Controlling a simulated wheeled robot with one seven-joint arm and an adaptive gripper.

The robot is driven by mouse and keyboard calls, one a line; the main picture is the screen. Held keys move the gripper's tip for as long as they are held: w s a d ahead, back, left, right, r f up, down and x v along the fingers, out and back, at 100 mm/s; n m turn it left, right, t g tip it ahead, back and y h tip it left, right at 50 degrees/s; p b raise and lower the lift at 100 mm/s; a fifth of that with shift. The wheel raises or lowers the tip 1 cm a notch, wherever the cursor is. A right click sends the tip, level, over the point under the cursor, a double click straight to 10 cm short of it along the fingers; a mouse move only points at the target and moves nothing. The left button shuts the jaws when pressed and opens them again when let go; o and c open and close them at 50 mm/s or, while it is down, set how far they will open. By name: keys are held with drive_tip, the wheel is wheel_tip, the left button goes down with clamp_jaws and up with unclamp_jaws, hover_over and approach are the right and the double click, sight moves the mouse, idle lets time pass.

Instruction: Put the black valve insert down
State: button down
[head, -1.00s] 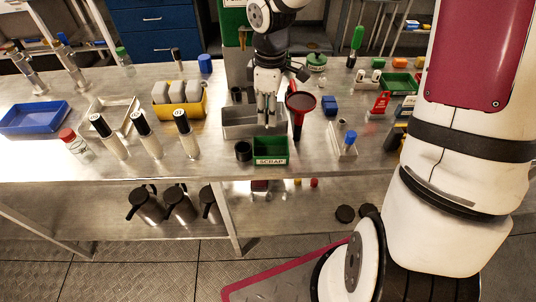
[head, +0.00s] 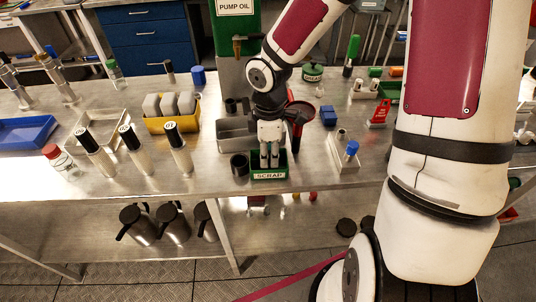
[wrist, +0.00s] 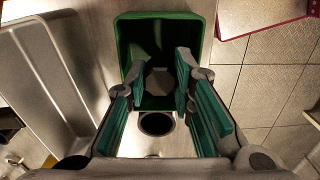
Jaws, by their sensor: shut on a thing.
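My gripper (head: 269,163) points down over the green SCRAP bin (head: 254,176) at the front of the bench. In the wrist view my gripper (wrist: 166,82) has its green-padded fingers on both sides of a dark, angular piece, the black valve insert (wrist: 160,83). It is shut on that piece, over the bin's opening (wrist: 125,40). In the head view the fingers hide the insert. I cannot tell whether it touches the bin's floor.
A black cup (head: 239,164) stands just left of the bin. A metal block with a blue-capped piece (head: 346,158) stands to the right. The bench's front edge is close.

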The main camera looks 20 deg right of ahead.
sight(269, 154)
drive_tip(key=shift+f, duration=0.25)
drive_tip(key=shift+f, duration=0.15)
drive_tip(key=c, duration=1.7)
unclamp_jaws()
drive_tip(key=shift+o, duration=0.2)
wheel_tip(269, 154, up, 13)
drive_tip(key=p, duration=0.3)
drive_tip(key=s+r+m+t, duration=0.5)
drive_tip(key=s+r+m, duration=0.9)
drive_tip(key=s, duration=0.5)
drive_tip(key=shift+r, duration=0.8)
